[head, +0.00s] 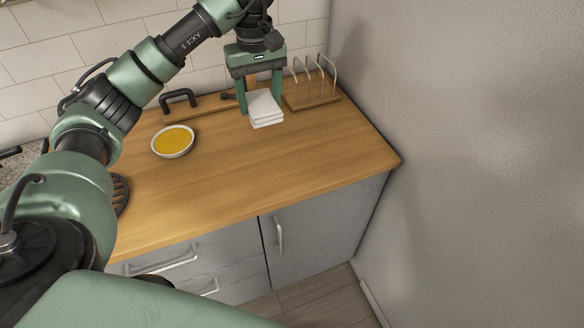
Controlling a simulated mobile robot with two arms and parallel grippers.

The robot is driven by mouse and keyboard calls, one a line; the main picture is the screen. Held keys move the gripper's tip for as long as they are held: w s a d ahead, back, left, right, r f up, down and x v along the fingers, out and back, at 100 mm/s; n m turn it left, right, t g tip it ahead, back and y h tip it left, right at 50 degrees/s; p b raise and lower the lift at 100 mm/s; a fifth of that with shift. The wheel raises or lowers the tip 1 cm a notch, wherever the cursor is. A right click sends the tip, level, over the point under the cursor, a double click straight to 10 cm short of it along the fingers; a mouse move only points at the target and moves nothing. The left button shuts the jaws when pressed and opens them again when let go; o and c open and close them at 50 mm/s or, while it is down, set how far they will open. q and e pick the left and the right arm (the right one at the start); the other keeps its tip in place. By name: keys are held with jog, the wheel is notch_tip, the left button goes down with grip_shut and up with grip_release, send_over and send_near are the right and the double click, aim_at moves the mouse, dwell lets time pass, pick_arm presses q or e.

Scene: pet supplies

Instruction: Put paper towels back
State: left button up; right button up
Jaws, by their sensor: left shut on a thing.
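A white stack of folded paper towels (265,108) is between the fingers of my left gripper (263,101), near the back right of the wooden counter. My left gripper points down and is shut on the stack. I cannot tell whether the stack touches the counter. A wooden rack with upright metal loops (312,92) stands just right of the gripper, close to the wall corner. My right gripper is not in view.
A white bowl with yellow-orange contents (173,141) stands on the counter (240,185) to the left. A board with a dark handle (180,98) is at the back. The counter's front and right middle are clear. A grey wall (460,130) bounds the right.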

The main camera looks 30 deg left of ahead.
pick_arm(q)
jog(key=p, duration=0.3)
send_over(266, 167)
notch_tip(266, 167, down, 14)
jog(key=shift+r, duration=0.1)
jog(key=shift+f, duration=0.75)
notch_tip(266, 167, down, 4)
jog(key=shift+r+p, duration=0.1)
jog(key=shift+p, duration=0.6)
jog(key=shift+f, duration=0.2)
jog(key=shift+f, duration=0.1)
jog(key=o, duration=1.5)
jog(key=shift+c, duration=0.2)
